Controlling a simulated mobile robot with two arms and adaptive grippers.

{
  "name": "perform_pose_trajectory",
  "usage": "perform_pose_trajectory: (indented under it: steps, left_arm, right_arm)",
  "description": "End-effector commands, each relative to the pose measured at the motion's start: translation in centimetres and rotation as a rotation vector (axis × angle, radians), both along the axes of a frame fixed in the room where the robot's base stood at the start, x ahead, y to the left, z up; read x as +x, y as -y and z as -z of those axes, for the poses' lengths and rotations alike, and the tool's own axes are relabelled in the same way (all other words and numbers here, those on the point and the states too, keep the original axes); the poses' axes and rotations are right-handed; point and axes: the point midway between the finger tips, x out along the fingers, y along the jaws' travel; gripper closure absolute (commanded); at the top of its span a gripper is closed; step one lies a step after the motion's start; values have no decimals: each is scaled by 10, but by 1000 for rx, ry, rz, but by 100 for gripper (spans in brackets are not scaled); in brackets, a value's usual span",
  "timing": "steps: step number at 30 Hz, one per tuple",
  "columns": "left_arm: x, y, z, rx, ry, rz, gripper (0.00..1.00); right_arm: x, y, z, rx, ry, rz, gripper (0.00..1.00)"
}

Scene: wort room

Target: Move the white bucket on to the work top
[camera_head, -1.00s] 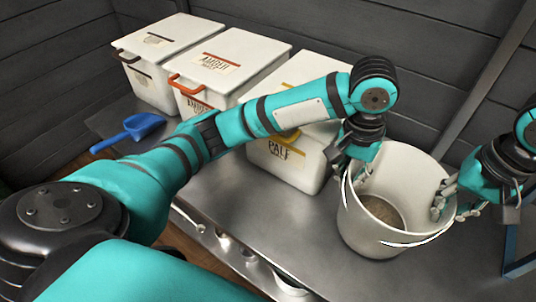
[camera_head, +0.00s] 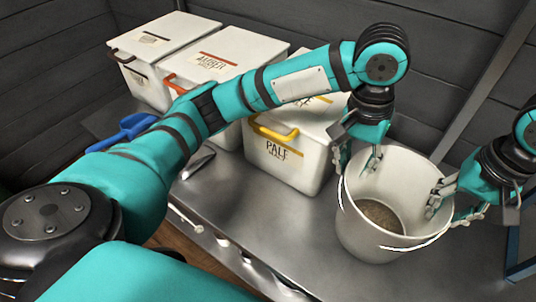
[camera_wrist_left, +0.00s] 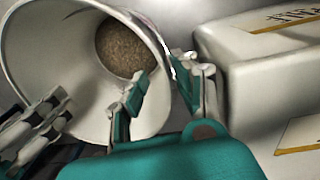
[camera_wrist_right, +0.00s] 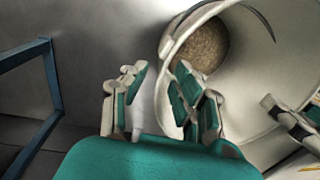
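The white bucket (camera_head: 368,238) stands upright on the grey metal work top (camera_head: 290,225), with brown grain in its bottom. It also shows in the left wrist view (camera_wrist_left: 70,55) and the right wrist view (camera_wrist_right: 262,85). My left gripper (camera_head: 357,166) is open at the bucket's left rim, one finger inside and one outside. In the left wrist view its fingers (camera_wrist_left: 163,76) are spread apart. My right gripper (camera_head: 448,207) is open at the right rim, with one finger inside. In the right wrist view its fingers (camera_wrist_right: 158,82) are apart too.
A white bin labelled PALE (camera_head: 285,165) stands close left of the bucket. An AMBER bin (camera_head: 212,68) and another white bin (camera_head: 150,85) stand farther left. A blue scoop (camera_head: 128,130) lies near them. A blue frame (camera_wrist_right: 50,80) is at the right edge.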

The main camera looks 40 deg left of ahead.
Motion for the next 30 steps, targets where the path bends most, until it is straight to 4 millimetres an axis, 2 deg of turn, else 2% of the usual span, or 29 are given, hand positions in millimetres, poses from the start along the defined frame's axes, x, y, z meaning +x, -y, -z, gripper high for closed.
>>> perform_pose_trajectory:
  steps: [1,4,11,14,24,30]
  left_arm:
    - [0,-1,-10,1,7,-1,71]
    - [0,-2,-22,2,9,0,71]
    - [-2,-2,-33,1,9,-1,71]
    - [-2,-2,-34,1,9,-1,71]
    - [-2,-2,-34,1,10,-1,71]
    - [-2,-2,-34,1,10,-1,71]
  right_arm:
    - [0,0,-1,0,0,-1,71]
    - [0,0,-1,0,0,-1,71]
    - [0,0,-7,1,2,0,71]
    - [1,1,-20,2,4,0,71]
    - [1,7,-91,2,5,1,71]
    - [0,10,-116,0,3,2,71]
